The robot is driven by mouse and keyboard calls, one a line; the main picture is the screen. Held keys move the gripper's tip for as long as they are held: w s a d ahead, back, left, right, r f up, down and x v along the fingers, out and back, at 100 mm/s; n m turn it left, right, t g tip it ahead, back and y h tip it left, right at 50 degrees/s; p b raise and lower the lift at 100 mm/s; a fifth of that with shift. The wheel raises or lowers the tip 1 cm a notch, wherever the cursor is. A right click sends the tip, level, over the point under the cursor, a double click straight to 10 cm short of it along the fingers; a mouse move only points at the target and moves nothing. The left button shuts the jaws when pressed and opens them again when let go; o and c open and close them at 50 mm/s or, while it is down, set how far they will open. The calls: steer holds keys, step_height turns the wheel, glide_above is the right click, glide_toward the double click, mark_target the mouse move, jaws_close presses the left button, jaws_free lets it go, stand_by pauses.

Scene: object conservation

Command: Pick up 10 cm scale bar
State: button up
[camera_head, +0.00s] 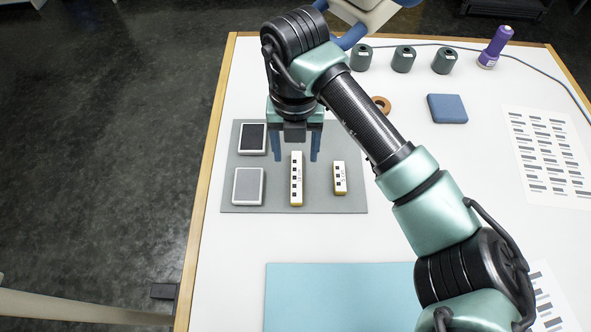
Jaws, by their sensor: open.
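Two white scale bars with black squares and yellowish edges lie upright in the picture on a grey mat (325,205). The longer scale bar (296,180) is near the mat's middle, and the shorter scale bar (340,178) is to its right. Their printed lengths are too small to read. My gripper (296,158) is open, with its two blue fingers apart, pointing down over the mat. Nothing is between the fingers that I can see as held.
A dark card (253,138) and a grey card (248,186) lie on the mat's left. Behind are green cylinders (403,59), a brown ring (381,105), a blue block (447,108) and a purple bottle (495,48). A light blue sheet (335,295) lies in front.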

glide_above(297, 176)
steer(key=f, duration=0.4)
steer(key=shift+s+a+p, duration=0.15)
steer(key=shift+s+p, duration=0.1)
steer(key=shift+p, duration=0.05)
steer(key=f, duration=0.1)
steer(key=f+p, duration=0.1)
steer(key=f, duration=0.3)
steer(key=shift+w+f, duration=0.1)
steer(key=shift+w, duration=0.2)
steer(key=shift+c, duration=0.2)
jaws_close()
